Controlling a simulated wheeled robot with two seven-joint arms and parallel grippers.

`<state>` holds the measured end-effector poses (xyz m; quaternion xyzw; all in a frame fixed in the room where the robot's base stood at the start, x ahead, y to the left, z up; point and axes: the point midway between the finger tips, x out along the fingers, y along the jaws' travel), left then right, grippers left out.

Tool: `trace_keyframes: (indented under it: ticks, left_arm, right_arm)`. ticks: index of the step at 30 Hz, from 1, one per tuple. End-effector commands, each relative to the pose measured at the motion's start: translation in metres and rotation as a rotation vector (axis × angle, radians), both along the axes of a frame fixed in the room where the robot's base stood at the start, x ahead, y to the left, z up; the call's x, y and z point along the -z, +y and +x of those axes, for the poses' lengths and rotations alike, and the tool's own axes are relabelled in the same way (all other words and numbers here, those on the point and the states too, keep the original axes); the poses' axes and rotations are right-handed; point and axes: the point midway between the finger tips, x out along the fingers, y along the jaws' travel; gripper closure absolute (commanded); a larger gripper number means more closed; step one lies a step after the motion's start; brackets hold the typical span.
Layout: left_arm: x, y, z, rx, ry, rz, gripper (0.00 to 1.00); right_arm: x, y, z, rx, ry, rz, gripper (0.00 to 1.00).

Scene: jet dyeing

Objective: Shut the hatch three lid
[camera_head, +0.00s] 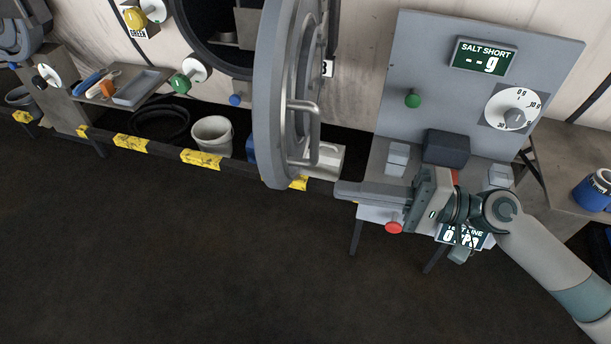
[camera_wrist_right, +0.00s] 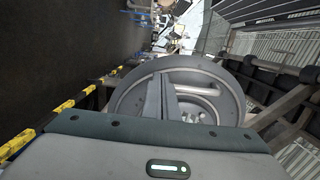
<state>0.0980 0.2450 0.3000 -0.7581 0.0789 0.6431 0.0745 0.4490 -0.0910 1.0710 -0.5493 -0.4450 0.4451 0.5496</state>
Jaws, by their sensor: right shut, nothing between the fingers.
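The hatch three lid (camera_head: 277,95) is a thick round grey door with a bar handle (camera_head: 303,130). It stands swung open, nearly edge-on in the head view, to the right of the dark round hatch opening (camera_head: 215,30). A label, partly hidden, shows "3" beside it. My right gripper (camera_head: 340,190) is shut and empty, pointing left, just right of the lid's lower edge in the picture. In the right wrist view the shut fingers (camera_wrist_right: 160,95) overlap the lid's round face (camera_wrist_right: 215,85); I cannot tell whether they touch. My left gripper is not in view.
A grey panel reading "SALT SHORT" (camera_head: 485,57) with a dial stands at the right, above a small table with blocks and a red button (camera_head: 394,227). A white bucket (camera_head: 212,134) stands behind the yellow-marked rail (camera_head: 200,159). The dark floor in front is clear.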

Motion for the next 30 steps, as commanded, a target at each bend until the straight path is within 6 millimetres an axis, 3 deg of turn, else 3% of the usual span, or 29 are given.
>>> trace_keyframes:
  ticks: [6,12,18,30]
  left_arm:
    - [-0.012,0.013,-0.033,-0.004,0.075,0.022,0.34]
    - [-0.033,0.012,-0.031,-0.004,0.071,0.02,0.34]
    - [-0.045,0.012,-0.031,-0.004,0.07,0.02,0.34]
    - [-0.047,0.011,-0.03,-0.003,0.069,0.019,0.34]
  right_arm:
    - [-0.006,0.024,0.005,-0.001,0.0,0.003,1.0]
    - [-0.006,0.054,0.012,0.0,0.001,0.002,1.0]
    - [-0.004,0.073,0.016,0.0,0.001,0.001,1.0]
    - [0.0,0.081,0.018,0.001,-0.001,0.0,1.0]
